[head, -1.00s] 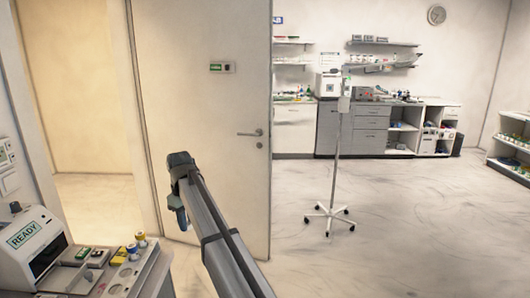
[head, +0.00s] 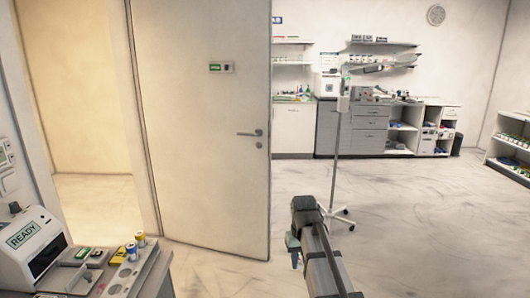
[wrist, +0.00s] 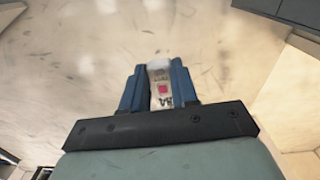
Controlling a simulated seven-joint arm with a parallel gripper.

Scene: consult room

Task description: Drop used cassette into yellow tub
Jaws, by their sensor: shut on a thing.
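My gripper (wrist: 160,88) is shut on a small white cassette (wrist: 162,90) with a pink-red square and dark marks on its face. In the wrist view the cassette sits between the two blue fingers, above the bare floor. In the head view my gripper (head: 294,250) hangs over the floor, right of the door and in front of the wheeled stand; the cassette cannot be made out there. I cannot make out a yellow tub for certain in either view.
A white device reading READY (head: 32,243) stands on the counter at lower left, with small coloured items and vials beside it. A door (head: 200,130) stands behind. A wheeled stand (head: 336,165) is near my arm. Cabinets (head: 352,128) and shelves line the back; open floor lies between.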

